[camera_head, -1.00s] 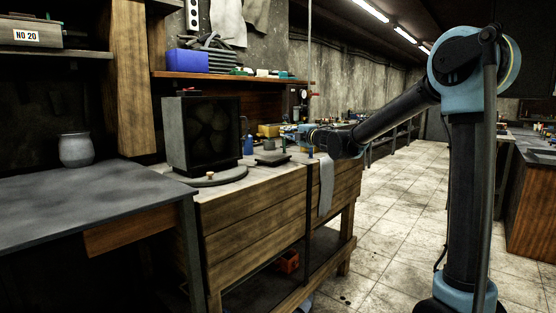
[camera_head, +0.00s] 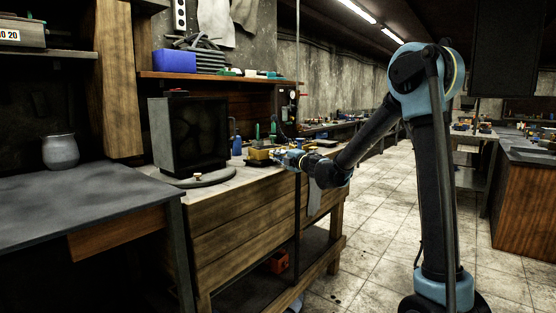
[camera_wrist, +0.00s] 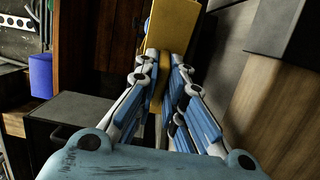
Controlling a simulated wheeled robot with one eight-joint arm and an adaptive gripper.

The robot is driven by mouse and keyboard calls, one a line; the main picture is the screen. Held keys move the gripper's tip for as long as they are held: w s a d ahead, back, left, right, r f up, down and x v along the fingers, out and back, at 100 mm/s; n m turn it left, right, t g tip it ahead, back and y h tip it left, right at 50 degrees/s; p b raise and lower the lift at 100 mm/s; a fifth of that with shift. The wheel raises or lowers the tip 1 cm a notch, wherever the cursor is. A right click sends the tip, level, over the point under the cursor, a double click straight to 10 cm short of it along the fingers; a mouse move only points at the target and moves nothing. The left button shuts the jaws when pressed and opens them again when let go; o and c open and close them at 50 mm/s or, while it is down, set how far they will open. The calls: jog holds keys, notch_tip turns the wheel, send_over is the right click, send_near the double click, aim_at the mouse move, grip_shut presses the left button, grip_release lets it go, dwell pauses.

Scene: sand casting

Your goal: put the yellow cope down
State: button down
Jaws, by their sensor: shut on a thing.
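The yellow cope (camera_head: 261,153) is a small yellow block over the wooden workbench (camera_head: 240,220), near its right end. My gripper (camera_head: 278,156) reaches it from the right. In the wrist view the cope (camera_wrist: 172,28) sits between the two blue and white fingers of my gripper (camera_wrist: 163,75), which are shut on it. The cope is close to the bench top, just above or at a dark low object (camera_head: 248,163). I cannot tell whether the cope touches anything beneath it, as its underside is hidden.
A dark boxy screen (camera_head: 188,135) stands left of the cope on the bench, with a blue bottle (camera_head: 237,146) between. A wooden shelf (camera_head: 215,76) with a blue bin (camera_head: 174,61) hangs above. A cloth (camera_head: 314,196) hangs at the bench's right end.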

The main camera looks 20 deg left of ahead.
jog(key=shift+f, duration=0.3)
jog(key=c, duration=1.7)
grip_release()
